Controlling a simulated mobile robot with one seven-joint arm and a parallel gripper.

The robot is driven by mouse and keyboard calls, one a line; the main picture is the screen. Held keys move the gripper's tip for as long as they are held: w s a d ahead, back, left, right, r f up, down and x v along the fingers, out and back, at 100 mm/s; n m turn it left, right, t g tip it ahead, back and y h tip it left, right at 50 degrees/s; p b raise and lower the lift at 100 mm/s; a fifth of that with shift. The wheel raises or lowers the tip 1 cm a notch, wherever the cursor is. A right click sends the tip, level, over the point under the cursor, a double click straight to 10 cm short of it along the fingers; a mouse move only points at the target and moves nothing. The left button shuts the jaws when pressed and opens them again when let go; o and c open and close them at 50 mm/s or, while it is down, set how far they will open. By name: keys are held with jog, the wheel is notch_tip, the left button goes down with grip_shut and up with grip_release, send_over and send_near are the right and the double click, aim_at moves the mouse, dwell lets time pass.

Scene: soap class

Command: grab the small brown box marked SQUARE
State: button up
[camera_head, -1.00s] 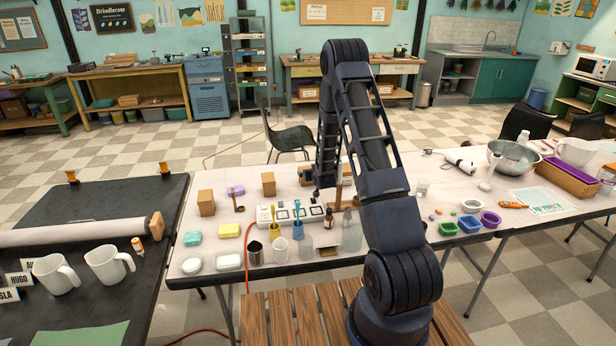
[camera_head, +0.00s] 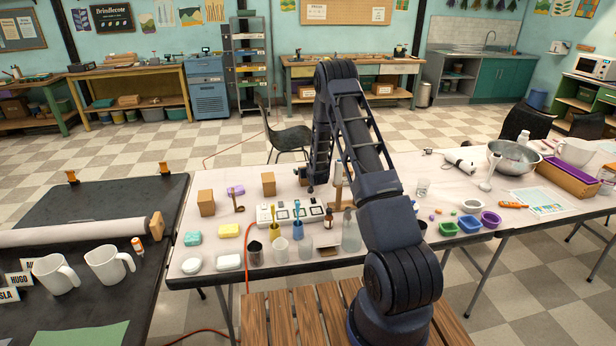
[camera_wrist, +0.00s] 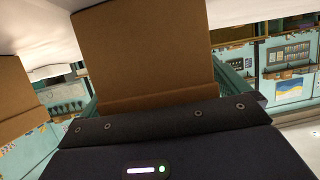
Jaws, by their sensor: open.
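Two small brown boxes stand on the pale table. One brown box (camera_head: 206,203) is at the left, and the other brown box (camera_head: 268,184) is to its right and farther back. No SQUARE marking is readable on either. My gripper (camera_head: 302,179) is low over the table, just right of the right-hand box, small and partly hidden by my arm. It is open and holds nothing that I can see. In the wrist view a brown box (camera_wrist: 145,50) looms close beyond the dark gripper body, and a second brown box (camera_wrist: 18,100) shows at the left.
A white multi-socket tray (camera_head: 290,213), cups, bottles and soap bars crowd the front. A wooden post (camera_head: 338,185) stands right of my gripper. A black chair (camera_head: 290,138) is behind the table.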

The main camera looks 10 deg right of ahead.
jog(key=c, duration=1.1)
jog(key=shift+o, duration=0.2)
